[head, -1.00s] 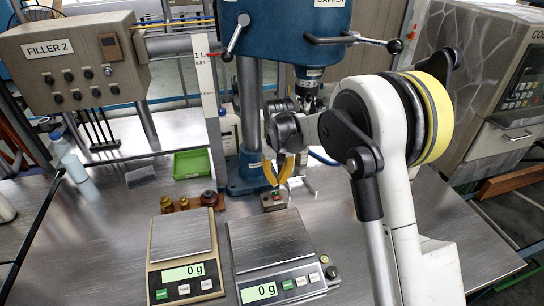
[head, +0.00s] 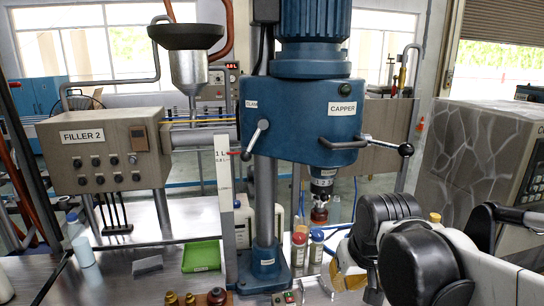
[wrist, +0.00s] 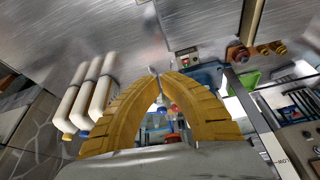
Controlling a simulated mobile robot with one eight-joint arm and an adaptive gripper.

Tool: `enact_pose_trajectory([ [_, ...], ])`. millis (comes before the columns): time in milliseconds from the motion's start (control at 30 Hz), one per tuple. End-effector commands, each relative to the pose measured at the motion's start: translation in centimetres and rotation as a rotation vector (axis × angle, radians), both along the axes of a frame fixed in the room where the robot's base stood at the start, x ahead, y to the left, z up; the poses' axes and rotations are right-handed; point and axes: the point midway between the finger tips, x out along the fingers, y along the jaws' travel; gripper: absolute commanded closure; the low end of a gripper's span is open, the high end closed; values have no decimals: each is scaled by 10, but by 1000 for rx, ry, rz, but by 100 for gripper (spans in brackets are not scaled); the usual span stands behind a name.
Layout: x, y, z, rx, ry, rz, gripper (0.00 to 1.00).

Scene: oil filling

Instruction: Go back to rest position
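My gripper shows in the wrist view (wrist: 160,76) as two yellow ribbed fingers. They bow apart at the base and come together at the tips, with nothing seen held between them. In the head view, only part of its yellow fingers (head: 348,277) shows at the lower right, in front of my arm's dark and white joints. My gripper is right of the blue CAPPER machine's base.
FILLER 2 (head: 105,150) stands left, with a white bottle (head: 80,240) below it. A green tray (head: 201,256) and small caps (head: 217,296) lie left of the capper base. Two capped bottles (head: 316,250) stand right of its column. Several white bottles (wrist: 88,97) show in the wrist view.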

Motion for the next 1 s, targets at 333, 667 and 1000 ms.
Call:
enact_pose_trajectory([
  [333, -91, -27, -9, 7, -166, -55, 100],
  [667, -113, -33, -20, 6, -222, -73, 100],
  [1000, -113, -33, -20, 7, -222, -71, 100],
])
